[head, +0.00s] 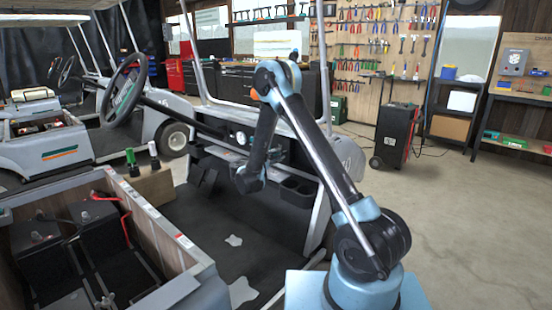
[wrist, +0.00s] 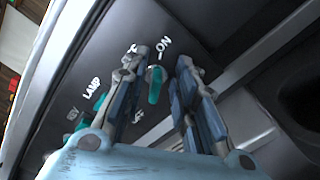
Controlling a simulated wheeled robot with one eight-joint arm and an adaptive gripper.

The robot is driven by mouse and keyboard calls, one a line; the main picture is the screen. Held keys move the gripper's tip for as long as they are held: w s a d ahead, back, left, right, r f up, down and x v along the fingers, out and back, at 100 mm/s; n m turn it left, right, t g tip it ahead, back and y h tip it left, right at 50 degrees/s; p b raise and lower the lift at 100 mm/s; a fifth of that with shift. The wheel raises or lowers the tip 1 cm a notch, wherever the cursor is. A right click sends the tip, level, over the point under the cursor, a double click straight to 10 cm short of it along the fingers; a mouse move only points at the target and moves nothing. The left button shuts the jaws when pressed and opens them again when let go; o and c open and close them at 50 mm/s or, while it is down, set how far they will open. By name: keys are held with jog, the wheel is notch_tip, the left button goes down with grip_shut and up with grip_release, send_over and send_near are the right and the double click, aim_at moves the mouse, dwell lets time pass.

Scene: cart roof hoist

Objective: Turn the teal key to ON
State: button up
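In the wrist view a teal key (wrist: 155,88) sits on the dark dash panel. Its elongated handle runs roughly up and down in the picture. The "ON" lettering (wrist: 165,45) is above it, and partly covered lettering that looks like "OFF" is below left. My gripper (wrist: 162,58) is open, with one finger on each side of the key. The key looks apart from the right finger; I cannot tell whether the left finger touches it. In the head view my arm reaches down to the cart's dash, and the key cannot be made out there.
Another teal part (wrist: 102,100) shows left of my gripper, partly hidden, near the "LAMP" lettering (wrist: 91,87). In the head view the steering wheel (head: 122,92) stands left of my arm. An open battery bay (head: 70,240) is at the front left.

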jog(key=v, duration=1.2)
jog(key=shift+w, duration=0.1)
